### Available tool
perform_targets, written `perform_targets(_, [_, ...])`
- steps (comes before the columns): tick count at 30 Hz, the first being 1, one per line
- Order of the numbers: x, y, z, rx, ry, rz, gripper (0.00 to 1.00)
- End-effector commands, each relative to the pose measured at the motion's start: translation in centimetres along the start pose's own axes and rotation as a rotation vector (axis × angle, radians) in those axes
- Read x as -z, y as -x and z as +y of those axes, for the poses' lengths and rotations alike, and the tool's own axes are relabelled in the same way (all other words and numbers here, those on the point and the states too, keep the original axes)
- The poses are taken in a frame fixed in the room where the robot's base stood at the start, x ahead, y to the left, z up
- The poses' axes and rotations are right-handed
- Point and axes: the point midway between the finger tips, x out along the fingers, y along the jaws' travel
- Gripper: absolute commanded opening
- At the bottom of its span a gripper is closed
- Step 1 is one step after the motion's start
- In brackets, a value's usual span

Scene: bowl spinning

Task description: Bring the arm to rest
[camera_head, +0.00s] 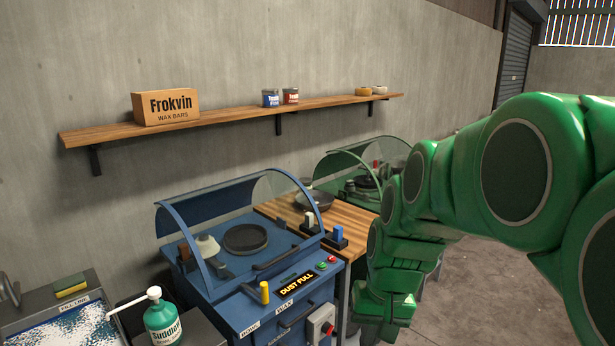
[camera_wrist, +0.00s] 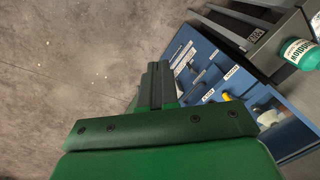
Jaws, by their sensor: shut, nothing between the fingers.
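My green arm comes in from the right in the head view and bends down at its wrist, in front of the wooden bench and the green machine. My gripper (camera_wrist: 158,68) is shut and empty in the wrist view, its dark fingers together over the bare concrete floor (camera_wrist: 80,60). The blue machine (camera_head: 240,295) stands to the left of my arm in the head view. Its front (camera_wrist: 205,65) also shows to the right of the fingers in the wrist view.
The machine's display reads "DUST FULL" (camera_head: 297,283). A green pump bottle (camera_head: 163,322) and a sink (camera_head: 60,325) stand at lower left. A bowl (camera_head: 314,200) sits on the wooden bench (camera_head: 345,218). A wall shelf (camera_head: 230,116) holds a wax box (camera_head: 165,106) and tins. Floor at right is clear.

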Motion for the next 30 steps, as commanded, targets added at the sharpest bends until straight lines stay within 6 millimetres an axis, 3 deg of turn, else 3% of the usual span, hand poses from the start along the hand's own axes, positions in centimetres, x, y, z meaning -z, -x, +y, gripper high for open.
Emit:
perform_targets(12, [-12.7, 0.1, 3.1, -0.091, 0.019, -0.125, 0.00])
perform_targets(18, [-17.6, -0.2, 4.4, -0.127, 0.022, -0.177, 0.00])
perform_targets(24, [-19.7, -0.3, 5.0, -0.145, 0.023, -0.199, 0.00])
perform_targets(30, [-19.9, -0.3, 5.1, -0.146, 0.023, -0.202, 0.00])
